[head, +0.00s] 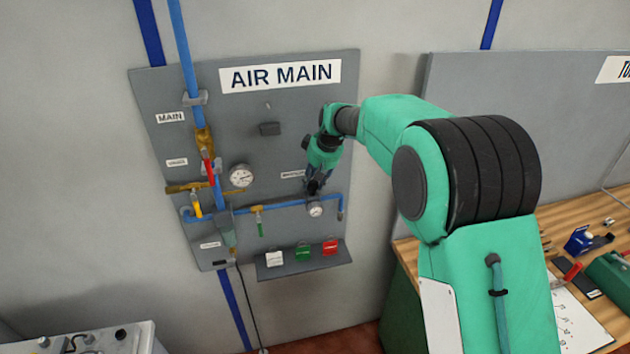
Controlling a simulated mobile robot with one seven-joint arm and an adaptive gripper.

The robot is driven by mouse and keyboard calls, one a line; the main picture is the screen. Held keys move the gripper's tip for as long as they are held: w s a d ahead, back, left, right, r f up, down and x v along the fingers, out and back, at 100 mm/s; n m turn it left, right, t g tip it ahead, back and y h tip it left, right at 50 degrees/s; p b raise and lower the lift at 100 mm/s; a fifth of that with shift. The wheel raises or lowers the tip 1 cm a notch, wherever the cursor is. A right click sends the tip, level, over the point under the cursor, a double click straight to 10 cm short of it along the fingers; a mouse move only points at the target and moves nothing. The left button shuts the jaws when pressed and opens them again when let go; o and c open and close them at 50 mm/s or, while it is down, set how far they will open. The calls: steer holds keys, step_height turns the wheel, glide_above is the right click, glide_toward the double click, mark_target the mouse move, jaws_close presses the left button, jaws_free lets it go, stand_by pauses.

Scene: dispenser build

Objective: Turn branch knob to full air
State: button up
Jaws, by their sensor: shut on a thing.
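The grey panel headed AIR MAIN (220,120) hangs on the wall. My gripper (313,187) reaches down to the lower right of the panel, just above a small round gauge (315,209) on the blue branch pipe (285,203). It is shut on the branch knob there. The knob itself is hidden by my gripper, so its turn cannot be seen. The gauge needle is too small to read. A small label (292,174), partly covered by my arm, sits just left of my gripper.
A red-handled valve (207,168), a yellow-handled valve (195,205), a larger gauge (241,176) and a green-handled valve (259,226) are left of my gripper. White, green and red tags (302,252) stand below. A wooden bench (408,252) with tools is at right.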

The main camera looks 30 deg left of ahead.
steer(key=shift+a+r, duration=0.3)
steer(key=shift+r, duration=0.1)
steer(key=o, duration=1.1)
steer(key=shift+a, duration=0.1)
steer(key=shift+d+f, duration=0.2)
steer(key=shift+f, duration=0.1)
steer(key=shift+r, duration=0.1)
steer(key=v, duration=1.1)
steer(key=shift+d+r, duration=0.25)
steer(key=shift+r, duration=0.1)
steer(key=shift+s, duration=0.1)
